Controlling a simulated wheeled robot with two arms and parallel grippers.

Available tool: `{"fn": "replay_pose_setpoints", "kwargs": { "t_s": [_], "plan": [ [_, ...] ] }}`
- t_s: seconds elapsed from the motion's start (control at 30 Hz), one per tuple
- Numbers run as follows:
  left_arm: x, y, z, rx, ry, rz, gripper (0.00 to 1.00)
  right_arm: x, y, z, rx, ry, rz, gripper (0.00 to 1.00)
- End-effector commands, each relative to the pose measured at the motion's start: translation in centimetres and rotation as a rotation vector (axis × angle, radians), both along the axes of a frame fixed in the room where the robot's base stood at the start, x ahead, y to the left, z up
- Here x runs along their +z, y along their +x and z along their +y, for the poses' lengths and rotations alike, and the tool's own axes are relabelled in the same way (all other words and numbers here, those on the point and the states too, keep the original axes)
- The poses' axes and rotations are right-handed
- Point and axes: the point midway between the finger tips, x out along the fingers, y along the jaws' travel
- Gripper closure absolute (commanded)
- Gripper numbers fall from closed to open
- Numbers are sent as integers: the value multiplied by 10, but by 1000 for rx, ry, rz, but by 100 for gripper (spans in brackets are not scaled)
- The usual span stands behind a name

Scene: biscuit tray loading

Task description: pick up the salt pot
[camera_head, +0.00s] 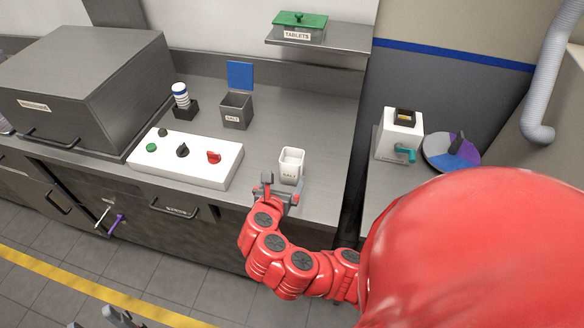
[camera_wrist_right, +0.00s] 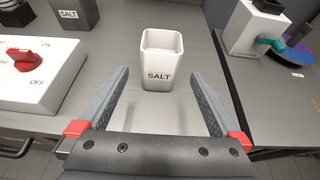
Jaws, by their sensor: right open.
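The salt pot is a white, square, open-topped pot (camera_head: 291,162) with a SALT label, standing upright on the grey counter near its front edge. It also shows in the right wrist view (camera_wrist_right: 160,62), beyond the fingertips. My right gripper (camera_head: 278,184) is in front of the pot; in the right wrist view its fingers (camera_wrist_right: 158,88) are spread wide, with the pot centred between their lines and nothing held. I cannot tell whether the fingertips reach the pot's sides. A small piece at the picture's bottom left may be my left gripper (camera_head: 118,316); its jaws are unclear.
A white control panel (camera_head: 228,170) with knobs stands left of the pot. Behind it is a grey SALT box (camera_head: 236,112) with a blue lid. A shelf (camera_head: 335,46) holds a green-lidded TABLETS box (camera_head: 300,24). A white dispenser (camera_head: 396,135) stands across a gap at right.

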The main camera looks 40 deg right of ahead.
Motion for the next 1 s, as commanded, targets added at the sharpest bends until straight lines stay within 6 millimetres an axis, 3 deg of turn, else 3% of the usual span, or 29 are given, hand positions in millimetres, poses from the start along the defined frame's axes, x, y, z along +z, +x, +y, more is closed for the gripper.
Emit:
{"fn": "replay_pose_setpoints", "kwargs": {
  "t_s": [0.2,0.7,1.0],
  "plan": [
    [-26,0,0,0,0,0,50,-13,16,-19,-4,-2,-5,0],
    [-63,0,0,0,0,0,50,-21,31,-30,3,7,-8,0],
    [-62,0,0,0,0,0,50,-22,34,-40,-4,2,1,0]
  ]
}}
